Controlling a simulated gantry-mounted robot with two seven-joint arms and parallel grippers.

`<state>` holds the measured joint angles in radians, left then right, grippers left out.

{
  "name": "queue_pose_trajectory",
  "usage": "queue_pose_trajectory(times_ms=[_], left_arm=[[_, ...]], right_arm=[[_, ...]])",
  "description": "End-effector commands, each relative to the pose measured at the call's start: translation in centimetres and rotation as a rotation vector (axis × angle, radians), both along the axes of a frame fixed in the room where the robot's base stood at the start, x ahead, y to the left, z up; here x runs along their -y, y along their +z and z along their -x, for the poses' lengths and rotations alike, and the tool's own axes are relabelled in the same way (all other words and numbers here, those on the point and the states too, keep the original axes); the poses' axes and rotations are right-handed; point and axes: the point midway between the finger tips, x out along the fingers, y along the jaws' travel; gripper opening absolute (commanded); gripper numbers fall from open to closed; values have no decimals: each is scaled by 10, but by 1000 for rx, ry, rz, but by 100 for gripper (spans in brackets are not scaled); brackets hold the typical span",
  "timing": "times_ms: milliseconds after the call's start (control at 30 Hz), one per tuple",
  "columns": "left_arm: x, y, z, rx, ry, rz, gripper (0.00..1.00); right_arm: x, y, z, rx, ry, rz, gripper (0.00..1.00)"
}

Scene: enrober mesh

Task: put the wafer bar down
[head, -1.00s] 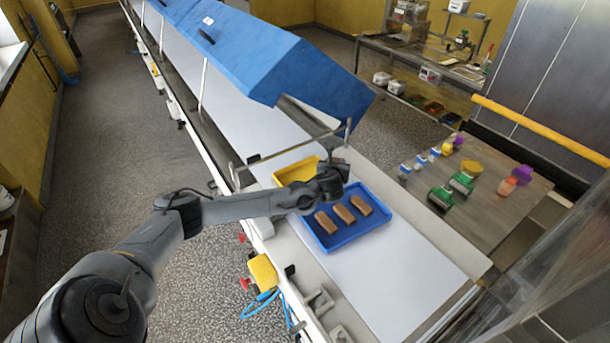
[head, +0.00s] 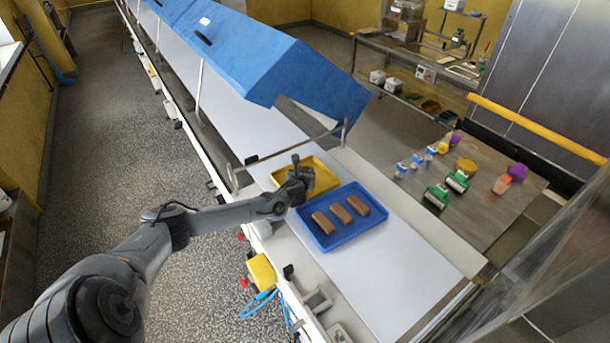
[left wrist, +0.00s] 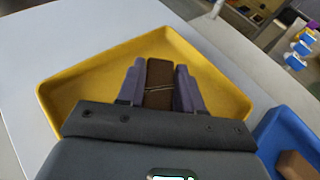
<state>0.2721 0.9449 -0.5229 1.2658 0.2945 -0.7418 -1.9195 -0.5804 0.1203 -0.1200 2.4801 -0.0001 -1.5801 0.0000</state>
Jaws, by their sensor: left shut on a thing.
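My left gripper (head: 302,170) is over the yellow tray (head: 324,180) in the head view, its fingers pointing toward the tray. I cannot tell whether the bar touches the tray floor. The bar is not clearly visible in the head view. My right gripper is not in view.
A blue tray (head: 345,237) with several brown bars (head: 341,214) stands beside the yellow tray on the white belt (head: 385,275). A blue hood (head: 265,60) and a metal rail stand behind.

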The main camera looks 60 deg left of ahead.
Motion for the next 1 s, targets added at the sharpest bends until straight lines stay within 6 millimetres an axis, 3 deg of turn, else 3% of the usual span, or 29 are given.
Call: queue_pose_trajectory(times_ms=[133, 567, 600, 733, 1000], left_arm=[[0, -13, 0, 2, 2, 0, 18], [0, -18, -1, 2, 0, -1, 18], [0, -17, -1, 2, 0, -1, 39], [0, -17, 0, 2, 0, -1, 58], [0, -17, 0, 2, 0, -1, 61]], right_arm=[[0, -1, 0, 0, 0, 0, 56], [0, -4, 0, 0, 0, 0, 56], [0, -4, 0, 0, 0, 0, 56], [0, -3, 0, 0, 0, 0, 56], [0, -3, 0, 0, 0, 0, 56]])
